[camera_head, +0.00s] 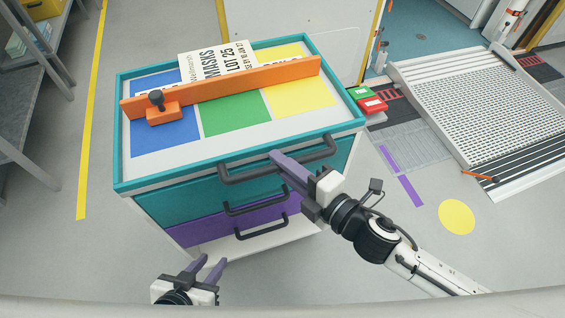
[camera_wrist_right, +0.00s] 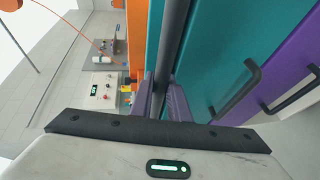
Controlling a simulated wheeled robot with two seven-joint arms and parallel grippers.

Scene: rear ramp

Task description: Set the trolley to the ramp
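The trolley (camera_head: 165,200) stands left of centre in the head view. It has a teal rim, teal and purple drawers, and a dark push handle (camera_head: 245,176) along its near side. The ramp (camera_head: 485,100), a grey textured slope, lies apart from it on the right. My right gripper (camera_head: 277,157) is at the push handle. In the right wrist view, the dark handle bar (camera_wrist_right: 174,45) runs between its purple fingers (camera_wrist_right: 163,98), which look closed against both sides. My left gripper (camera_head: 213,264) is open and empty, low in front of the trolley.
On the trolley top lie an orange bar (camera_head: 225,85) with a clamp and a MASKS card (camera_head: 215,62). Green and red boxes (camera_head: 372,105) sit beyond its right corner. A purple strip (camera_head: 400,175) and yellow disc (camera_head: 457,216) mark the open floor. Shelves (camera_head: 30,90) stand left.

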